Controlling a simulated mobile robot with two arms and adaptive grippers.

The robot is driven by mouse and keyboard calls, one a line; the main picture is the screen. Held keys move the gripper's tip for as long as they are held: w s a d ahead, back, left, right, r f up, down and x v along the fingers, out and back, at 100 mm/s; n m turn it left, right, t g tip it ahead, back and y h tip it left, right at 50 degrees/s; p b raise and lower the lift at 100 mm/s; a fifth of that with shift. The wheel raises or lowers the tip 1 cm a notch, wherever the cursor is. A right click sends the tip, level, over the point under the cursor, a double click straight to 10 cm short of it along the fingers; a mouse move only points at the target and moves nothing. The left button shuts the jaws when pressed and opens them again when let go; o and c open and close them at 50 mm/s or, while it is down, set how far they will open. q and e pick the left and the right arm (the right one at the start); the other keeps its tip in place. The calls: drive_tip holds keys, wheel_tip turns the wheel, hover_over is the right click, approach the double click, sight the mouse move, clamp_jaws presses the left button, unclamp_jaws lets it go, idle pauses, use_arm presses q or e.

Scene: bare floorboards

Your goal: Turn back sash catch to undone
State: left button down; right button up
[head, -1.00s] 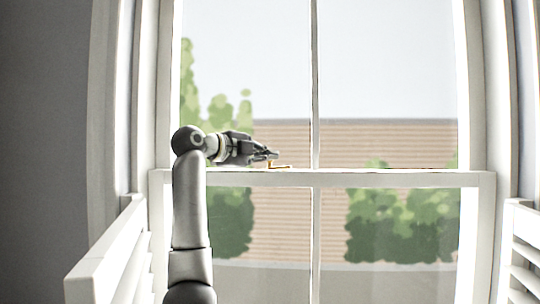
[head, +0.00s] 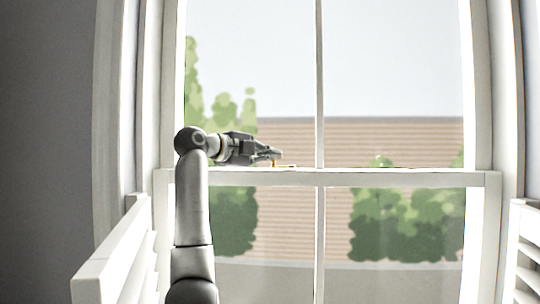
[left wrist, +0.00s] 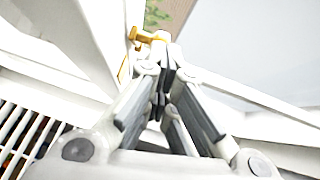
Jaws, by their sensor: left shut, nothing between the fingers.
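The brass sash catch (head: 284,165) sits on top of the white meeting rail (head: 400,179), left of the central glazing bar. In the left wrist view the catch (left wrist: 148,37) shows as a golden lever with a knob, just beyond my fingertips. My left gripper (head: 275,154) is shut and empty. Its fingertips are right at the catch's upright part; I cannot tell whether they touch it. The gripper also shows in the left wrist view (left wrist: 168,60), with its fingers together. Part of the catch is hidden behind the fingers. My right gripper is not in view.
White louvred shutters stand folded inward at the left (head: 110,255) and right (head: 527,250). The window frame (head: 485,90) surrounds the panes. The space in front of the rail, right of my arm, is clear.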

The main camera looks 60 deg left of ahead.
use_arm(q)
drive_tip(key=shift+s+a, duration=0.1)
drive_tip(key=shift+a, duration=0.4)
idle(1.8)
